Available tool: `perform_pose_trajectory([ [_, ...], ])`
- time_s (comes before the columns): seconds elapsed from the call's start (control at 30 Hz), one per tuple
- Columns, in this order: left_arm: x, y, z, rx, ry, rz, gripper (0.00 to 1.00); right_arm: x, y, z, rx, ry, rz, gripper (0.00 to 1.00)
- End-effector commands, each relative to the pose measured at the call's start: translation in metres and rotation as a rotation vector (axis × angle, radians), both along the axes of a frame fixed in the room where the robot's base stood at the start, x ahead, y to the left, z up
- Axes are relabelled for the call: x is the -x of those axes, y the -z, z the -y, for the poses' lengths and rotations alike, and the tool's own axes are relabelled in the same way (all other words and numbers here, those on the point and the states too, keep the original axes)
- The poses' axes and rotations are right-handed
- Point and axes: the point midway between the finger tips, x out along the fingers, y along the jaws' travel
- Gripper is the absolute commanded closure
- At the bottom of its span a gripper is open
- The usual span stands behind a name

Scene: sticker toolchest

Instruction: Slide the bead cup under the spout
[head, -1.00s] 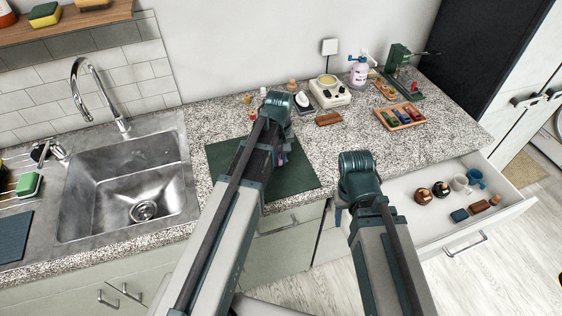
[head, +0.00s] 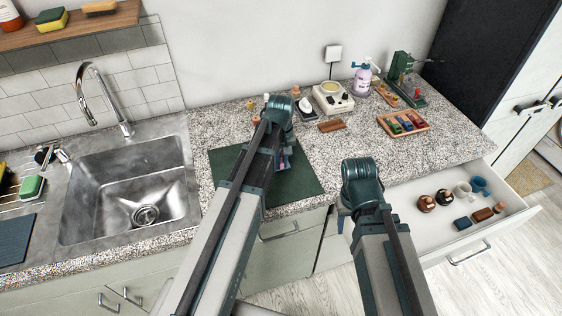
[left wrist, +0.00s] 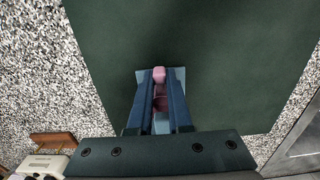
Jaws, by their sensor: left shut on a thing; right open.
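My left gripper (left wrist: 160,100) is shut on a small pink object (left wrist: 160,76) over the dark green mat (left wrist: 200,50). A pale blue flat-edged piece (left wrist: 178,74) shows around the fingertips, close to the pink object. I cannot tell whether the pink object is the bead cup, nor which part is the spout. In the head view the left arm hides most of this; a bit of pink and blue shows beside it. My right gripper (head: 344,212) is mostly hidden behind its own wrist, in front of the counter edge, and looks empty and open.
A pump bottle (head: 362,78), a cream device (head: 333,97), a wooden tray (head: 404,124) and a green press (head: 404,75) stand at the back right. The open drawer (head: 520,208) holds mugs and small items. The sink (head: 130,190) is left of the mat.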

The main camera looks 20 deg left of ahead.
Motion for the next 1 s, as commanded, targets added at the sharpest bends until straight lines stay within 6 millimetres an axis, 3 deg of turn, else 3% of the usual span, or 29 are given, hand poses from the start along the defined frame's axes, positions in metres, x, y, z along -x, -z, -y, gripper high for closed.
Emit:
perform_pose_trajectory([
  [0.3, 0.0000, 0.0034, 0.0000, 0.000, 0.000, 0.000, 1.00, 0.0000, 0.0034, 0.0000, 0.000, 0.000, 0.000, 0.50],
  [0.33, 0.0001, 0.0033, 0.0001, 0.000, 0.000, 0.000, 0.81, 0.0000, 0.0033, 0.0000, 0.000, 0.000, 0.000, 0.50],
  [0.53, 0.0000, 0.0029, 0.0000, 0.000, 0.000, 0.000, 0.48, 0.0000, 0.0028, 0.0000, 0.000, 0.000, 0.000, 0.50],
  [1.0, 0.0000, -0.0039, 0.0000, 0.000, 0.000, 0.000, 0.48, 0.0000, -0.0039, 0.0000, 0.000, 0.000, 0.000, 0.50],
])
